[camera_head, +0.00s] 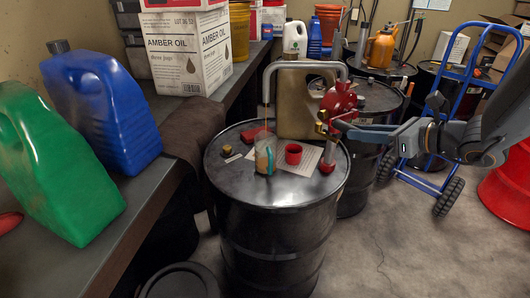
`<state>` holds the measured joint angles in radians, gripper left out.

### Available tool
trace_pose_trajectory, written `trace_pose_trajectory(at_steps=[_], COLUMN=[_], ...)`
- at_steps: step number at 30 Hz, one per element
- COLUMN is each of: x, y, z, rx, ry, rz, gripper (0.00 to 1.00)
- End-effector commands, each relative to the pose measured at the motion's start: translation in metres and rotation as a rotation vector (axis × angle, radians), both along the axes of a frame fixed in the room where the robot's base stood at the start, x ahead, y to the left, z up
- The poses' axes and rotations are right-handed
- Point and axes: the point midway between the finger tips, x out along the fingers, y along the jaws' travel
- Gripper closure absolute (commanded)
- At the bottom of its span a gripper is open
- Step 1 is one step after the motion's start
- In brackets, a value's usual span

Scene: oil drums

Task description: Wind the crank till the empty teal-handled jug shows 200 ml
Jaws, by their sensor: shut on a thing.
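The clear jug (261,157) with its teal handle (270,160) stands upright on the black drum (222,170). It sits below the mouth of the grey spout pipe (290,65). A thin amber streak runs down from the pipe mouth towards the jug, and its lower part looks amber; scale marks are too small to read. The red pump (340,98) rises from the drum's right side. My gripper (333,127) reaches in from the right and is shut at the pump's crank; the grip itself is small and partly hidden.
A red cup (293,153), a paper sheet (305,166) and a red block (254,134) lie around the jug. A tan can (300,110) stands behind. Blue (100,105) and green (58,160) jugs stand on the left bench. A blue hand truck (465,85) is at right.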

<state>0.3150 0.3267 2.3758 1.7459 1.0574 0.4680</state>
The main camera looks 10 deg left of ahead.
Motion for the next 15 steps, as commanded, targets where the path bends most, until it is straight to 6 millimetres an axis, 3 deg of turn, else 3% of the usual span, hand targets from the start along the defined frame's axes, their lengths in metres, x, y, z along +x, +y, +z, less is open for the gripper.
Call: trace_pose_trajectory(at_steps=[5, 15], x=[0.002, 0.013], y=[-0.002, -0.012], z=[0.002, 0.044], rx=[-0.002, -0.004], ry=[-0.001, -0.003], rz=[-0.006, -0.008], gripper=[1.00, 1.00])
